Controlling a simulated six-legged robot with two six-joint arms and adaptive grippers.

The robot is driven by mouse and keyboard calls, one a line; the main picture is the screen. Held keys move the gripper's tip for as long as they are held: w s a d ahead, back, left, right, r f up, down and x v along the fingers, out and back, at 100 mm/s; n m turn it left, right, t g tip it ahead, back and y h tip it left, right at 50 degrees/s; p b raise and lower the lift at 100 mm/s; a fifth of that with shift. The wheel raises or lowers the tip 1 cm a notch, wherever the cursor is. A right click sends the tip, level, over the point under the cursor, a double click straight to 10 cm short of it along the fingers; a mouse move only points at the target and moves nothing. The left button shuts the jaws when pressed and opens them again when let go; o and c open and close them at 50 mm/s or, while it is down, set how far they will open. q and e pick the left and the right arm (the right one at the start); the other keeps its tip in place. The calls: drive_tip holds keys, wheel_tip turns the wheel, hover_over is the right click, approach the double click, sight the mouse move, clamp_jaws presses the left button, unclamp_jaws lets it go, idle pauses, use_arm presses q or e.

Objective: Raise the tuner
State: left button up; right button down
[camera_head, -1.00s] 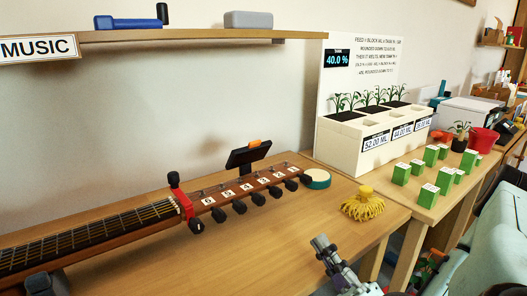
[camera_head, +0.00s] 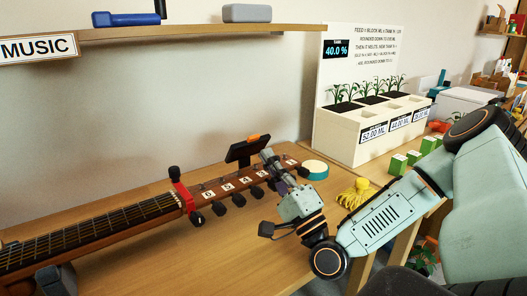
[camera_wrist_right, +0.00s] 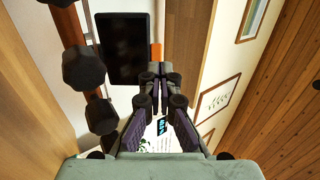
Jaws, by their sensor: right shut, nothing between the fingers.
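The tuner (camera_head: 248,149) is a dark screen with an orange part on top. It stands tilted behind the pegs of the guitar headstock (camera_head: 225,189). In the right wrist view its dark screen (camera_wrist_right: 124,45) is at the upper middle, with the orange part at its right edge. My right gripper (camera_head: 267,155) is shut and empty, its tips beside the tuner's right end. My left gripper is not in view.
Black tuning pegs (camera_wrist_right: 84,68) line the headstock near the gripper. A red capo (camera_head: 184,196) is clamped on the neck. A round white-topped tin (camera_head: 315,169) and a yellow object (camera_head: 356,194) lie to the right. A white planter (camera_head: 345,140) stands behind. A shelf (camera_head: 190,32) hangs above.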

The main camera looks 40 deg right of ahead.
sight(256, 138)
drive_tip(key=shift+b+x, duration=0.35)
drive_tip(key=shift+x, duration=1.2)
drive_tip(key=shift+f, duration=0.1)
drive_tip(key=r+g+p, duration=0.1)
drive_tip(key=p, duration=0.3)
drive_tip(key=w+r+g+p, duration=0.1)
drive_tip(key=g+p, duration=0.1)
drive_tip(key=p, duration=0.3)
drive_tip(key=shift+w+r, duration=0.1)
drive_tip(key=shift+w, duration=0.2)
drive_tip(key=shift+w+d+g+p, duration=0.1)
drive_tip(key=shift+w+g+p, duration=0.2)
drive_tip(key=shift+g+p, duration=0.55)
drive_tip(key=shift+t, duration=0.25)
